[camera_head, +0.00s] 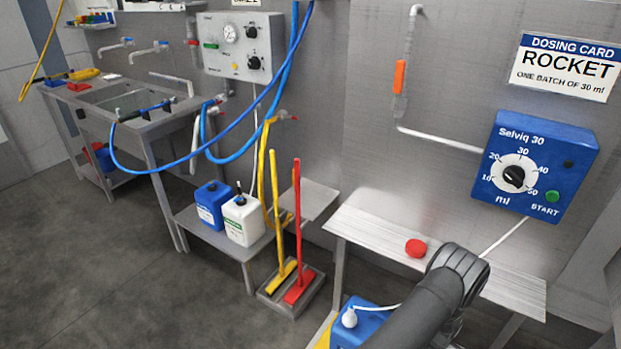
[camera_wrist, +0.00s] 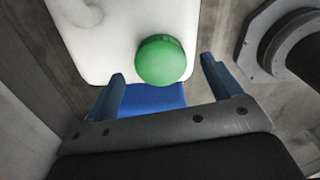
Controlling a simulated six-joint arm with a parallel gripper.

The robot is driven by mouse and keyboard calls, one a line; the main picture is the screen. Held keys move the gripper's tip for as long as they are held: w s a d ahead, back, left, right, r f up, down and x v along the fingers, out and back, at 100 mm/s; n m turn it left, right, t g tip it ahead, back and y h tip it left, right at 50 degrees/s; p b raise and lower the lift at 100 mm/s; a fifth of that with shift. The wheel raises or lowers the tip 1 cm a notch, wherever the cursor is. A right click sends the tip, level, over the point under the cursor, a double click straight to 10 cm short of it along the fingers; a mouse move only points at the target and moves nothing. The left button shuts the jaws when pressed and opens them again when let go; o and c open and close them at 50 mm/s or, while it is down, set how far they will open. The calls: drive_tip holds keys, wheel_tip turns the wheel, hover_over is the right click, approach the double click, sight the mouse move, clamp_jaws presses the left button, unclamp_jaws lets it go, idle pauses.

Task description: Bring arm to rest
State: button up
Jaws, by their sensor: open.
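My arm (camera_head: 440,295) reaches across the lower right of the head view, in front of the metal shelf; my gripper is not visible there. In the wrist view my gripper (camera_wrist: 162,73) is open, its two blue-grey fingers apart with nothing held between them. A round green cap (camera_wrist: 160,60) on a white container (camera_wrist: 100,45) lies beyond and between the fingertips in that view. Whether the fingers touch it cannot be told.
The metal shelf (camera_head: 375,239) carries a red cap (camera_head: 415,248). The blue dosing box (camera_head: 540,165) hangs above it. A blue container (camera_head: 366,322) stands below my arm. Red (camera_head: 297,230) and yellow (camera_head: 275,210) handled tools stand left. Open floor (camera_head: 110,275) lies at the lower left.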

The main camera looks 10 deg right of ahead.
drive_tip(key=shift+f, duration=1.2)
wheel_tip(320, 180, up, 17)
wheel_tip(320, 180, down, 17)
drive_tip(key=shift+r, duration=0.15)
drive_tip(key=shift+f, duration=0.2)
drive_tip(key=n, duration=0.6)
wheel_tip(320, 180, up, 17)
idle(0.6)
